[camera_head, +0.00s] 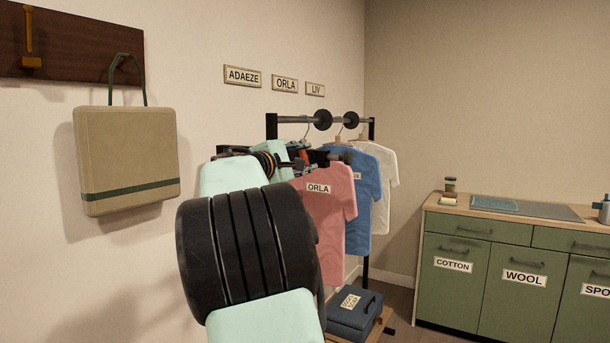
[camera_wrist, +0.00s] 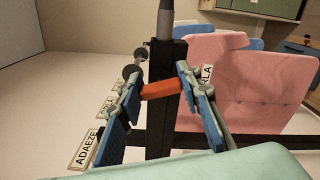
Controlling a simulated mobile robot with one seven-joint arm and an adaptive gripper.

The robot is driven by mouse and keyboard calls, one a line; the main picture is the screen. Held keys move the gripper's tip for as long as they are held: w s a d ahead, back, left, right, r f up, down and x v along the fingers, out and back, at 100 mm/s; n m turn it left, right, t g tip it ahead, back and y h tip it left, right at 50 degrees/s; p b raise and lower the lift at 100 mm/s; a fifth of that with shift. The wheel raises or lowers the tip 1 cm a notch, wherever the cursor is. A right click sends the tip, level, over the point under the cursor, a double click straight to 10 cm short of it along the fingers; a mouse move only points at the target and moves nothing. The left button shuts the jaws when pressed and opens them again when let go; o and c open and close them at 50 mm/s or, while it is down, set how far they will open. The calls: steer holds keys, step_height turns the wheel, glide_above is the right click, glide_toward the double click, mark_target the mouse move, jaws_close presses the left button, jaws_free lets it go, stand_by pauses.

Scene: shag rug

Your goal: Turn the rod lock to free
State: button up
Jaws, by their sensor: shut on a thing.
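The rod lock shows as an orange-red lever (camera_wrist: 160,89) across the black post of the clothes rack in the wrist view. My gripper (camera_wrist: 159,80) has one finger at each end of the lever and is shut on it. In the head view my gripper (camera_head: 300,158) is at the left end of the rack, mostly behind my arm, with only a bit of orange showing. The rack's grey rod (camera_head: 296,119) runs above, with black discs on it. I cannot tell from the lever which setting the lock is in.
A pink ORLA shirt (camera_head: 328,215) hangs close to my gripper, with a blue shirt (camera_head: 362,180) and a white shirt (camera_head: 389,170) behind. A beige bag (camera_head: 127,150) hangs on the left wall. A blue box (camera_head: 355,311) sits below. Green cabinets (camera_head: 455,265) stand at right.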

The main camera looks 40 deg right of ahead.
steer(key=shift+f+m+b, duration=0.2)
steer(key=shift+m+b, duration=1.7)
steer(key=o, duration=1.2)
steer(key=shift+r, duration=0.1)
steer(key=v, duration=1.2)
